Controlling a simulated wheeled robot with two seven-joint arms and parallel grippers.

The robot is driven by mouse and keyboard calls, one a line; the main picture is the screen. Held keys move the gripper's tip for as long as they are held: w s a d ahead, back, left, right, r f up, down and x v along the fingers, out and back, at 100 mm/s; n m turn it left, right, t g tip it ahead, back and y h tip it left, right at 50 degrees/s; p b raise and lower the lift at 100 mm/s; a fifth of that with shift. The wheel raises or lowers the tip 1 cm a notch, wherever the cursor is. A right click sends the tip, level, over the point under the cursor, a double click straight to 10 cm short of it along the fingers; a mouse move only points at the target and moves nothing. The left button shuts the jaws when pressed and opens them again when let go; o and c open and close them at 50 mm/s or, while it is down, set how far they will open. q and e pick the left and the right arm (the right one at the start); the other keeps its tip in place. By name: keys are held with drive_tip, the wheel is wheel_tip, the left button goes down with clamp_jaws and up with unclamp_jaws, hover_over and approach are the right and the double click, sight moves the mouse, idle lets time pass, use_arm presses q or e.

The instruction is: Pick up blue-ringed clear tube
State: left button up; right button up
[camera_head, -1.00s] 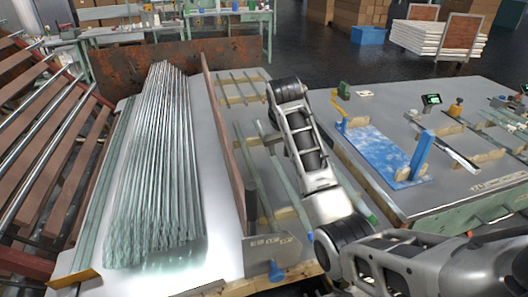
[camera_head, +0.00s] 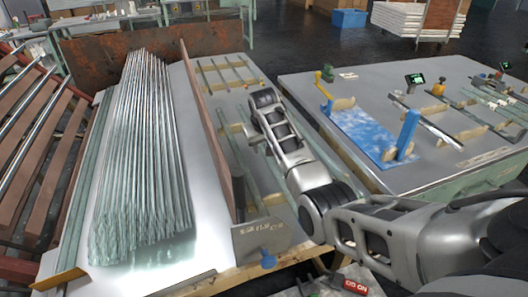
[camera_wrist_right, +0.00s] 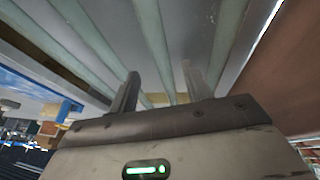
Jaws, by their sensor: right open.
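Several pale clear tubes (camera_head: 238,152) lie on wooden supports on the middle table, right of a brown upright board. They also run across the right wrist view (camera_wrist_right: 142,42). No blue ring shows on any tube now, so I cannot tell which is the blue-ringed one. The near tube ends are partly hidden behind my right arm. My right gripper (camera_wrist_right: 158,82) is open, its two fingers apart and pointing at the tubes, with nothing clearly held. In the head view it is mostly hidden by the arm. My left gripper is not in view.
A large bundle of clear tubes (camera_head: 145,150) fills the table's left side. The brown board (camera_head: 208,125) stands close to the tubes. A grey plate (camera_head: 262,238) stands at the front edge. The right table holds a blue fixture (camera_head: 362,135).

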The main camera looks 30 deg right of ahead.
sight(264, 149)
drive_tip(key=x, duration=0.2)
drive_tip(key=b+x, duration=0.1)
drive_tip(key=x, duration=0.1)
drive_tip(key=shift+w+f, duration=0.1)
drive_tip(key=shift+w, duration=0.2)
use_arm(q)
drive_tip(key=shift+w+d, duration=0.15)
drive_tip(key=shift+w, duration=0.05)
use_arm(e)
clamp_jaws()
